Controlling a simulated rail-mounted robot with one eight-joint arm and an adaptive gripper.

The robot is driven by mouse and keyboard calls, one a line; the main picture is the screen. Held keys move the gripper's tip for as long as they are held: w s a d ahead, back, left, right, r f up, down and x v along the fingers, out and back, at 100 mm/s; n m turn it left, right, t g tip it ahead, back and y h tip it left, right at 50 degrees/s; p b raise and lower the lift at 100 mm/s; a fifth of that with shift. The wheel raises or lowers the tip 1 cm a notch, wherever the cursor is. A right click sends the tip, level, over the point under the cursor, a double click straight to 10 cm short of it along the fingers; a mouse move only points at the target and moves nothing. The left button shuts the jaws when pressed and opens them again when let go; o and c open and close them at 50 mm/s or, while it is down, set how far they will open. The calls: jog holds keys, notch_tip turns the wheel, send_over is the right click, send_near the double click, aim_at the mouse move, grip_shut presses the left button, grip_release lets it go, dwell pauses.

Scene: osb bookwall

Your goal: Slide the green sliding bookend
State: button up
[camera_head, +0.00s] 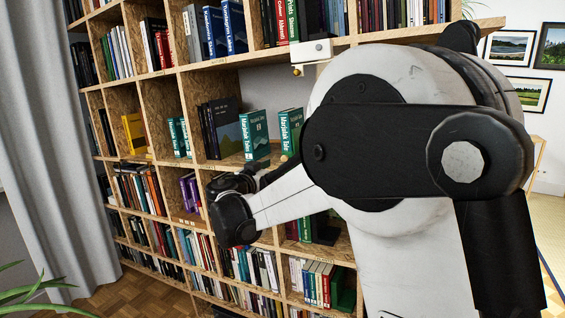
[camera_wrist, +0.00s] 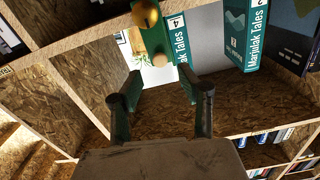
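In the wrist view, a narrow green piece with a gold ball knob (camera_wrist: 146,13), seemingly the green sliding bookend (camera_wrist: 154,42), stands at the top centre beside a green Marjolak Tales book (camera_wrist: 182,40). My gripper (camera_wrist: 161,78) is open and empty, its two fingers apart below the bookend in the picture, not visibly touching it. In the head view, my gripper (camera_head: 240,182) is in front of the shelf, below two green Marjolak Tales books (camera_head: 255,136). My arm hides part of that compartment, and I cannot clearly pick out the bookend there.
The OSB bookwall (camera_head: 165,95) has several compartments filled with books. Dark books (camera_head: 221,128) stand left of the green ones. In the wrist view, wooden dividers (camera_wrist: 85,75) border the compartment, and bare shelf board (camera_wrist: 250,105) shows to the right of my fingers.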

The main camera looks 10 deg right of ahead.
jog(key=x, duration=0.6)
grip_shut()
dwell(0.3)
